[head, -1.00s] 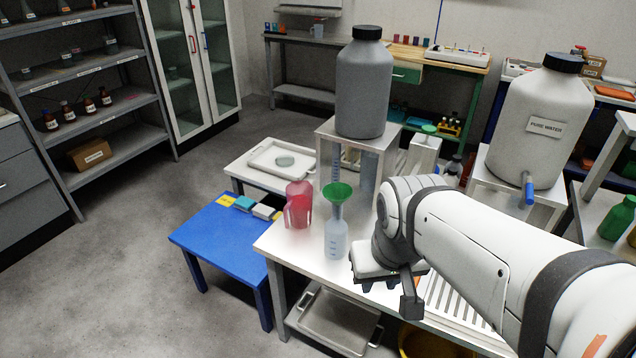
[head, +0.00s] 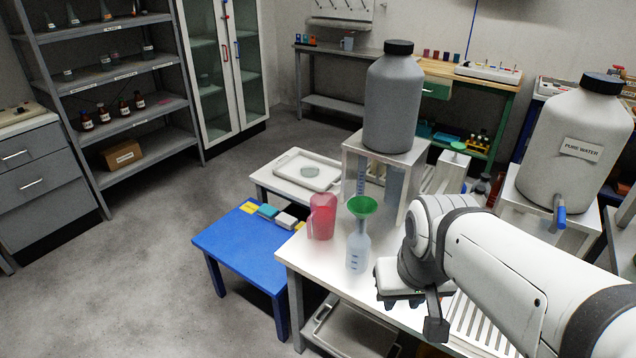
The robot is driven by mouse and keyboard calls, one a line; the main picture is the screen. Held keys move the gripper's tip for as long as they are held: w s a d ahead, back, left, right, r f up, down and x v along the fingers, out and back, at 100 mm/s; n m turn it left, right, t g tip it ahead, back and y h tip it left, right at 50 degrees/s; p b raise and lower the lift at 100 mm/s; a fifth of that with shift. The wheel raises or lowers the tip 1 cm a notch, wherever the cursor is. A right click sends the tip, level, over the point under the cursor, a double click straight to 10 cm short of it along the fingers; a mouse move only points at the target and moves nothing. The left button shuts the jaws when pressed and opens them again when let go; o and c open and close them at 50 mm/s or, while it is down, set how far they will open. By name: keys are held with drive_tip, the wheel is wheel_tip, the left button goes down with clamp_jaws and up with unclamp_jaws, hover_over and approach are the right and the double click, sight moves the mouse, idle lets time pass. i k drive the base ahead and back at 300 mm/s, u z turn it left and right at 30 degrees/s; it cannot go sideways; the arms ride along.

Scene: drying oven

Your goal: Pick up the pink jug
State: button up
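The pink jug (head: 322,217) stands upright on the near left part of the white-topped table (head: 313,258), its handle toward the left. My gripper (head: 410,297) is low over the table, to the right of the bottle and apart from the jug. The wrist and arm hide most of it, and its fingers cannot be made out clearly.
A large grey tank (head: 392,100) stands on a stand behind the jug. A blue table (head: 240,247) with small coloured boxes is to the left. A white PURE WATER tank (head: 572,140) stands at the right. Open floor lies at the left.

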sight(323, 204)
drive_tip(key=z, duration=2.45)
drive_tip(key=k, duration=1.3)
drive_tip(key=u, duration=2.25)
drive_tip(key=i, duration=1)
drive_tip(key=u, duration=0.1)
